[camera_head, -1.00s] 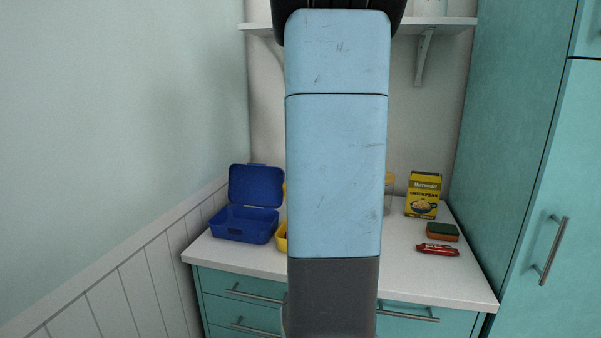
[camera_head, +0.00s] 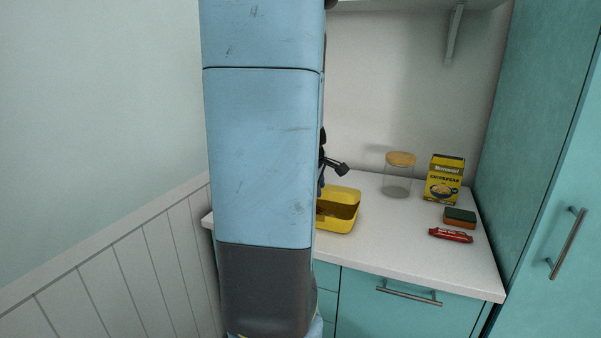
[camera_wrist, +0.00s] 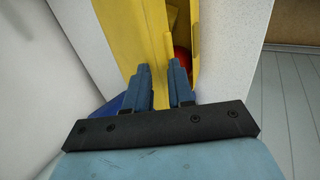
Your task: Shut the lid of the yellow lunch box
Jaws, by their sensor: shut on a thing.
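The yellow lunch box (camera_head: 338,224) stands on the worktop, its left part hidden behind my arm. It is open, and its inside shows. In the wrist view, its yellow lid (camera_wrist: 122,35) fills the upper middle, with the open inside and something red (camera_wrist: 182,58) to the right. My gripper (camera_wrist: 161,72) is shut on the yellow lid, one blue finger on each side of its edge. In the head view my arm hides most of the gripper and the hold.
A glass jar (camera_head: 397,180), a yellow box of chickpeas (camera_head: 444,180), a sponge (camera_head: 460,218) and a red-wrapped bar (camera_head: 451,236) stand or lie to the right. Something blue (camera_wrist: 108,112) shows beside my fingers. White worktop (camera_head: 400,240) is clear in front.

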